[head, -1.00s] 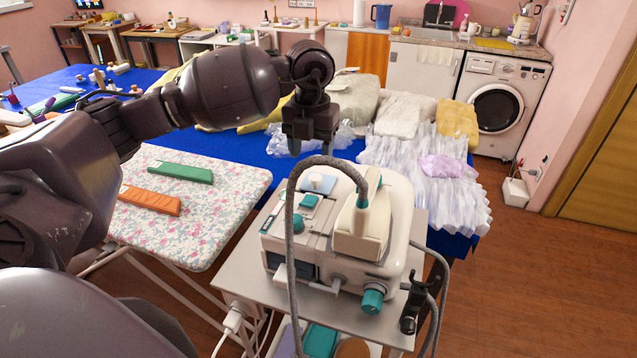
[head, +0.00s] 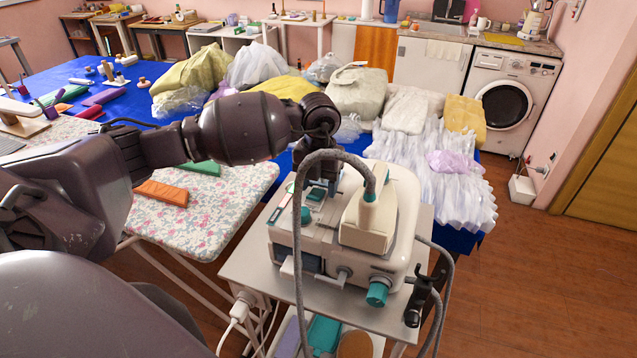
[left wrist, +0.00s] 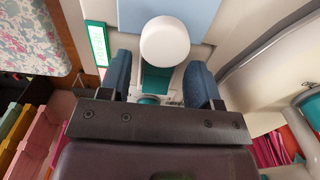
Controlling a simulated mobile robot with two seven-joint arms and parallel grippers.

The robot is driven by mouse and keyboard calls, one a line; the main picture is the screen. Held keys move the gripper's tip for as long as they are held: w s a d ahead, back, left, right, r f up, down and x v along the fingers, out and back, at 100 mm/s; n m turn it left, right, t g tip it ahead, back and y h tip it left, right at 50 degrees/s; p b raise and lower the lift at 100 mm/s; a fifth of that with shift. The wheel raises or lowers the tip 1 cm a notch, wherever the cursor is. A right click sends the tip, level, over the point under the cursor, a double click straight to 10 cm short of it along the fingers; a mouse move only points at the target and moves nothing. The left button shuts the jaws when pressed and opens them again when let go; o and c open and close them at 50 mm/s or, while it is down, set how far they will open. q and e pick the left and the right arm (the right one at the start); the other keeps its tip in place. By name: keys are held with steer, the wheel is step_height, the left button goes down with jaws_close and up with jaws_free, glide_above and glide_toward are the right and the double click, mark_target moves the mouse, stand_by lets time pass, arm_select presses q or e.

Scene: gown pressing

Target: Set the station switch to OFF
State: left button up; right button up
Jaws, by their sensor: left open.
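The pressing station (head: 290,240) is a cream and grey box on a small stand, with teal controls on top. My left gripper (head: 318,183) is low over its back left top, pointing down. In the left wrist view the jaws (left wrist: 160,85) are open, one dark blue finger on each side of a teal switch-like part (left wrist: 156,78). A white round knob (left wrist: 165,42) is just beyond it on a light blue pad. A green-edged label (left wrist: 98,45) lies to the left. I cannot read the switch position or tell whether the fingers touch anything. My right gripper is out of view.
A cream iron (head: 370,220) rests on the station's right side. A grey hose (head: 300,240) arches over the top close to my gripper. A flowered ironing board (head: 230,200) is at left, and a clothes-covered blue table (head: 465,235) behind.

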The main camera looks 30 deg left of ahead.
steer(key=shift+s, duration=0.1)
arm_select(q)
steer(key=c, duration=0.9)
steer(key=shift+s+d+t+y+b, duration=0.1)
steer(key=shift+s+t+y+b, duration=0.15)
steer(key=shift+t+b, duration=0.6)
steer(key=shift+s+t+y+b, duration=0.25)
steer(key=shift+t+b, duration=0.5)
steer(key=shift+t, duration=0.2)
steer(key=shift+s+r+t+b, duration=0.2)
steer(key=shift+t+b, duration=0.25)
steer(key=shift+t, duration=0.15)
steer(key=shift+w+r, duration=0.1)
steer(key=o, duration=0.9)
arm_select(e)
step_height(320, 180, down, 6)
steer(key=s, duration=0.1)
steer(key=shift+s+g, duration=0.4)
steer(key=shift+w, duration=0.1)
